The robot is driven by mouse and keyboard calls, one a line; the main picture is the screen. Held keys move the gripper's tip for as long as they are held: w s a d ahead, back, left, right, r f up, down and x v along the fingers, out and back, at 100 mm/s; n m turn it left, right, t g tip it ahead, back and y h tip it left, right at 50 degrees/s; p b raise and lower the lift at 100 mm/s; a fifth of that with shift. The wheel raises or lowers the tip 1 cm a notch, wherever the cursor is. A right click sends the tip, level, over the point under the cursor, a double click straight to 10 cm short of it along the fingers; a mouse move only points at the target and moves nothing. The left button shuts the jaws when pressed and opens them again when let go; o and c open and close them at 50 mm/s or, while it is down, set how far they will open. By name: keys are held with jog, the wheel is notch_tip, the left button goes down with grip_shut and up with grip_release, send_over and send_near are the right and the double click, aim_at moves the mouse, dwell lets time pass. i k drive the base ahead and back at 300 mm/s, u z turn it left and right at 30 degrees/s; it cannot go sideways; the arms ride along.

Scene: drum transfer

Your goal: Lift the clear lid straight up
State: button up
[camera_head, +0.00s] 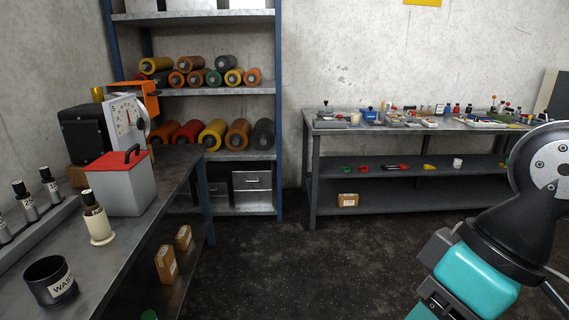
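I cannot pick out a clear lid with certainty. A small pale container with a dark knob (326,110) stands at the left end of the far table; it is too small to tell if its top is a clear lid. A grey box (124,186) with a red lid and black handle sits on the left bench; that lid is not clear. My arm shows at the right edge, but my gripper is out of the frame.
A shelf rack (227,155) holds several coloured rolls. The far table (350,126) is crowded with small items. The floor between is clear.

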aim_at(325, 109)
jog(key=u, duration=0.2)
jog(key=i, duration=4.15)
jog(key=z, duration=0.4)
jog(key=i, duration=1.3)
jog(key=z, duration=0.1)
